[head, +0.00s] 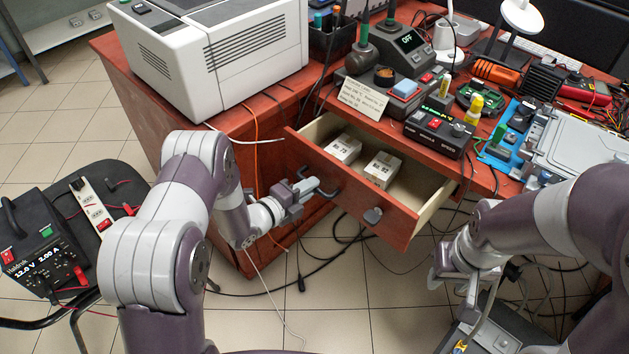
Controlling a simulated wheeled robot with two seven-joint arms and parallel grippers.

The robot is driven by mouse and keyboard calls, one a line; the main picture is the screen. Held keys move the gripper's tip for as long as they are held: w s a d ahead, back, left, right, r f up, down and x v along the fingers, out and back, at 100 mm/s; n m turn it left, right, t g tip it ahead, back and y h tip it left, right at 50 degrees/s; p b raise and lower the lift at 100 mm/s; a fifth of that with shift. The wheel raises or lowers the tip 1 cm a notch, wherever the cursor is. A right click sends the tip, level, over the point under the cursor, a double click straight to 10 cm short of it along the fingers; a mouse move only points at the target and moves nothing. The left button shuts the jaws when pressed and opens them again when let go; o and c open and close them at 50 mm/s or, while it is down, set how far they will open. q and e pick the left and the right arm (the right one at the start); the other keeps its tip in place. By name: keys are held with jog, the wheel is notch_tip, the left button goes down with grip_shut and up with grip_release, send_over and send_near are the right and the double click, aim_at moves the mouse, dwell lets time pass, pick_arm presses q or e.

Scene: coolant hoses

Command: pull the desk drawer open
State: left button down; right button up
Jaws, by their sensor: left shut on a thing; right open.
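The desk drawer (345,193) is a red-brown wooden drawer, pulled partly out of the desk. Two small white labelled boxes (382,168) lie inside it. A dark handle (327,192) is on the left part of its front. My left gripper (316,186) is shut on this handle, in front of the drawer.
A large white printer-like machine (215,50) stands on the desk's left. Electronics, tools and a hinged metal case (585,140) crowd the desktop to the right. A chair (110,190) with a power supply (45,250) is at left. Cables lie on the tiled floor.

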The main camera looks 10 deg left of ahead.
dwell(0.3)
pick_arm(q)
jog(key=c, duration=1.1)
grip_release()
jog(key=shift+s, duration=0.1)
jog(key=p+v, duration=0.2)
jog(key=v, duration=1)
jog(key=shift+s+a, duration=0.2)
